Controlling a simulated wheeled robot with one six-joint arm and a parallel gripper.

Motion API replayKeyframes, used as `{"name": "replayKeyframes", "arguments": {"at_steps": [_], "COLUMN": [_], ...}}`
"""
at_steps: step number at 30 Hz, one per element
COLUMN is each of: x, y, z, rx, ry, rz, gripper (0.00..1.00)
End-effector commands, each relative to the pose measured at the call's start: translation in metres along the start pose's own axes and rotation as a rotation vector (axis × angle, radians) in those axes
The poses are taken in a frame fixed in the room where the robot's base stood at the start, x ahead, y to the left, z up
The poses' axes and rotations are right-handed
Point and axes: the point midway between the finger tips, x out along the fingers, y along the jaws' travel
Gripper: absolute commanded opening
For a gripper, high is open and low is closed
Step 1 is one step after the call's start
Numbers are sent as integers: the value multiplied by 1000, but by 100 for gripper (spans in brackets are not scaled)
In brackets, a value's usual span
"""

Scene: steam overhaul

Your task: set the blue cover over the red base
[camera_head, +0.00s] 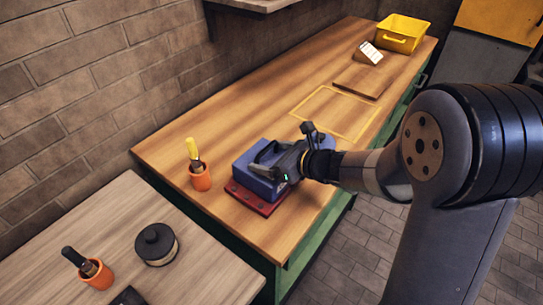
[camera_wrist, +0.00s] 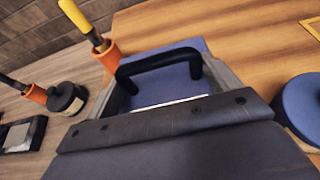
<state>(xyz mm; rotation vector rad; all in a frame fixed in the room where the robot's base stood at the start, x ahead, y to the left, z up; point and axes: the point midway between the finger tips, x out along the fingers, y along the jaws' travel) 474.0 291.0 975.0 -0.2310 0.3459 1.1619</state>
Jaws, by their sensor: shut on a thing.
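The blue cover (camera_head: 244,163) is a box with a dark handle on top. It sits over the red base (camera_head: 250,201), a flat plate on the wooden bench; whether it rests fully on the base or hangs just above it, I cannot tell. My gripper (camera_head: 275,159) is shut on the cover's handle. In the wrist view the dark handle (camera_wrist: 160,62) stands between the fingers of my gripper (camera_wrist: 162,88), above the blue top of the cover (camera_wrist: 165,85). The red base is hidden in the wrist view.
An orange cup (camera_head: 200,180) with a yellow-handled tool stands left of the cover. A yellow outline (camera_head: 335,111), a brown board (camera_head: 360,82), a small white-faced block (camera_head: 369,53) and a yellow bin (camera_head: 402,33) lie farther back. A second table (camera_head: 110,215) holds a round dark container (camera_head: 157,244).

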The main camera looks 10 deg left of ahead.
Motion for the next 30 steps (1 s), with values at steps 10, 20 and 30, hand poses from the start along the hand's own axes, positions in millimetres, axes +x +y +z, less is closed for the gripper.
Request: {"name": "replayKeyframes", "arguments": {"at_steps": [10, 20, 30], "x": [1, 0, -50], "y": [0, 0, -2], "z": [-2, -1, 1], "rx": [0, 0, -1], "ry": [0, 0, -2], "rz": [0, 0, -6], "gripper": [95, 100, 100]}}
